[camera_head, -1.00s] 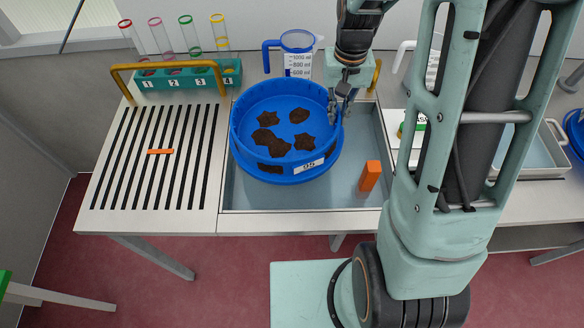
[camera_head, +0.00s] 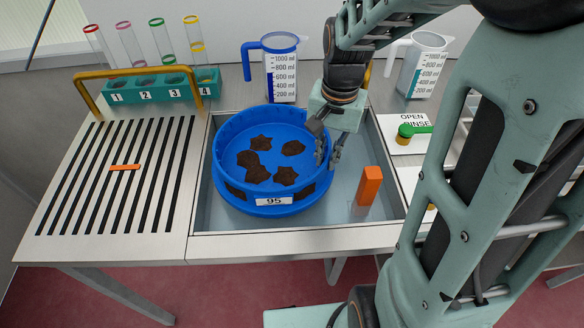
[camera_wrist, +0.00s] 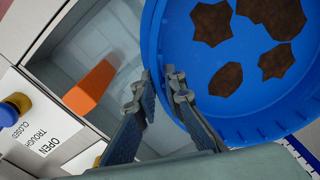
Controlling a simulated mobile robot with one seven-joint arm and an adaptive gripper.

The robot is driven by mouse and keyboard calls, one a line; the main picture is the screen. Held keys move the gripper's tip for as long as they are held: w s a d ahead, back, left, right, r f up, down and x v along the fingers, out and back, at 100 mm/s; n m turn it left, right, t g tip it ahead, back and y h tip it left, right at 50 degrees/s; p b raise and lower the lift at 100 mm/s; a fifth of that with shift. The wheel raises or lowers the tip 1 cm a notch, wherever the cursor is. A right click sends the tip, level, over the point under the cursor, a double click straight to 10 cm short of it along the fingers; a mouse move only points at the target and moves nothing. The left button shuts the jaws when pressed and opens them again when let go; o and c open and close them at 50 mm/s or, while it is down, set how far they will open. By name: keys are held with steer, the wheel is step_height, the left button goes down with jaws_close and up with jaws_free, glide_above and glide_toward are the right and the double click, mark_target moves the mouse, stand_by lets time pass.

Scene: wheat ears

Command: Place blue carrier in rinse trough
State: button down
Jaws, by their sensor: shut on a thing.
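The blue carrier (camera_head: 232,192) is a round blue tub with several dark brown star-like and irregular pieces inside and a white "95" label (camera_head: 275,201) on its front. It sits level within the outline of the steel rinse trough (camera_head: 350,229), towards its left side. I cannot tell whether its base touches the trough floor. My gripper (camera_head: 328,160) is at the carrier's right wall, shut on its rim. In the wrist view, my fingers (camera_wrist: 163,78) straddle the blue rim (camera_wrist: 152,42), and part of the carrier is cut off by the frame.
An orange block (camera_head: 369,187) stands in the trough's right part. A slatted drainboard (camera_head: 95,215) with an orange strip lies left. A teal rack (camera_head: 150,90) of tubes and a blue-handled jug (camera_head: 281,75) stand behind.

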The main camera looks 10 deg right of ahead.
mark_target(324, 181)
steer(key=shift+w+f+b, duration=0.1)
steer(key=shift+f+b, duration=0.2)
steer(key=shift+f, duration=4.15)
steer(key=c, duration=2)
jaws_free()
steer(key=r, duration=0.6)
steer(key=r+p, duration=0.1)
steer(key=r, duration=0.5)
steer(key=shift+s+d+r, duration=0.1)
steer(key=shift+s+d, duration=0.05)
steer(key=shift+s, duration=0.05)
